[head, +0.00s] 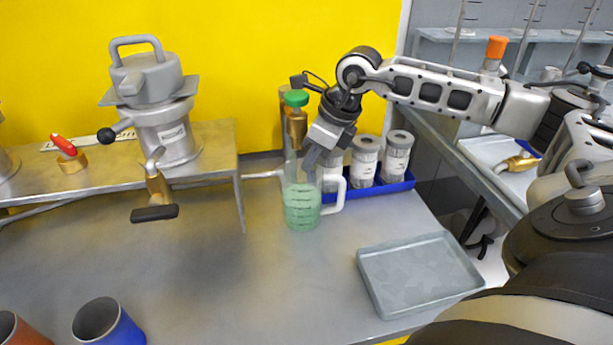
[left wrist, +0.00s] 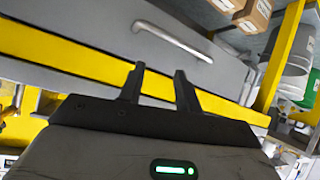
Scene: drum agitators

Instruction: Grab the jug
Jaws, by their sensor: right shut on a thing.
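The jug (head: 301,210) is a clear measuring jug with green marks or greenish liquid and a pale handle on its right side. It stands upright on the grey table near the middle of the head view. My right gripper (head: 310,165) comes down from above and is shut at the jug's upper rim, on the side towards the handle. The exact contact is partly hidden by the fingers. My left gripper (left wrist: 158,88) shows in the left wrist view with its two fingers apart and nothing between them, away from the jug.
A blue tray (head: 405,186) with several labelled canisters stands just behind the jug. A green-topped brass valve (head: 296,115) is close behind the gripper. An empty grey tray (head: 420,272) lies at front right. A blue cup (head: 108,322) stands front left. The table's middle left is clear.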

